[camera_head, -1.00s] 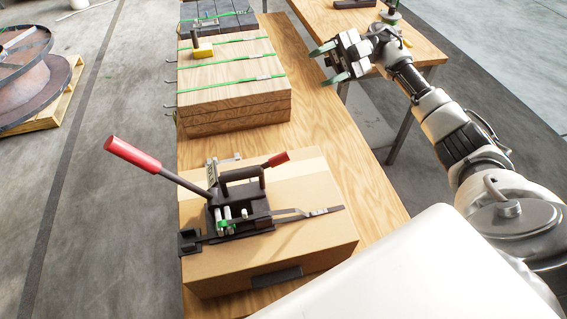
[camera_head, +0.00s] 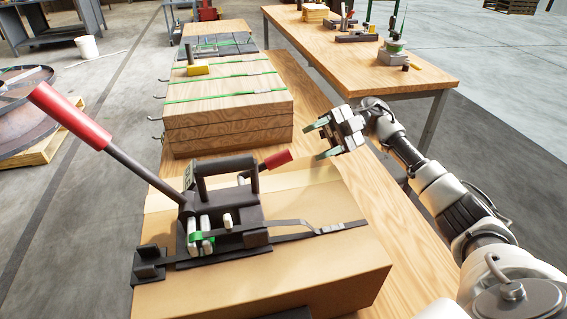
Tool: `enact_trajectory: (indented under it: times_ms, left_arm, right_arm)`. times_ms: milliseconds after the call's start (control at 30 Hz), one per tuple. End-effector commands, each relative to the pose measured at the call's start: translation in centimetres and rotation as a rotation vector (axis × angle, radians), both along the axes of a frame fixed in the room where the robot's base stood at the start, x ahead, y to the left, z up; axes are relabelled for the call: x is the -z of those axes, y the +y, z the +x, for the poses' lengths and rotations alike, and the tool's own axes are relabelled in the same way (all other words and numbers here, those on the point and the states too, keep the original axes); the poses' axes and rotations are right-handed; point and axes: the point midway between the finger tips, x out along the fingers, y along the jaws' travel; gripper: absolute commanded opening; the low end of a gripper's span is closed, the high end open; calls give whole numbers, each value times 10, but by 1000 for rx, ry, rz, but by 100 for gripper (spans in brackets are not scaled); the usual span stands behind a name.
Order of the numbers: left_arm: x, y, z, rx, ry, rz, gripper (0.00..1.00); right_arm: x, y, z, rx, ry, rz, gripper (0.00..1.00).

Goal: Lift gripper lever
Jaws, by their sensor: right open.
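A strapping tool (camera_head: 222,218) with a dark body sits on a cardboard box (camera_head: 330,275) at the front of the wooden table. A long lever with a red grip (camera_head: 68,115) rises from it to the upper left. A shorter lever with a red grip (camera_head: 277,159) points right and slightly up. A dark strap (camera_head: 318,230) runs through the tool across the box top. My right gripper (camera_head: 322,139) is open and empty, above the table to the right of and beyond the short red grip, apart from it. My left gripper is not in view.
Stacked wooden boards (camera_head: 225,105) bound with green straps stand behind the box, with a yellow-based tool (camera_head: 197,70) on top. A second wooden table (camera_head: 385,68) with tools stands at the back right. A steel reel (camera_head: 20,100) on a pallet lies at the left.

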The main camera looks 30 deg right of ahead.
Motion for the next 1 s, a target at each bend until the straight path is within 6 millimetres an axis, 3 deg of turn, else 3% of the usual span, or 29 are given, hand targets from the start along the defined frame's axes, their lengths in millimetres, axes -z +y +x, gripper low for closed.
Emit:
enact_trajectory:
  times_ms: [300, 500, 867, 1000]
  left_arm:
    - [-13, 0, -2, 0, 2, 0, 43]
    - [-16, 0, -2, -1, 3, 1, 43]
    - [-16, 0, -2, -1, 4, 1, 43]
    - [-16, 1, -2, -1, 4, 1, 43]
  right_arm:
    - [-2, 60, -10, -4, 0, 1, 53]
    - [-1, 84, -13, -2, 0, 1, 53]
    - [0, 91, -14, 0, 1, 0, 53]
    - [0, 91, -14, 0, 1, 0, 36]
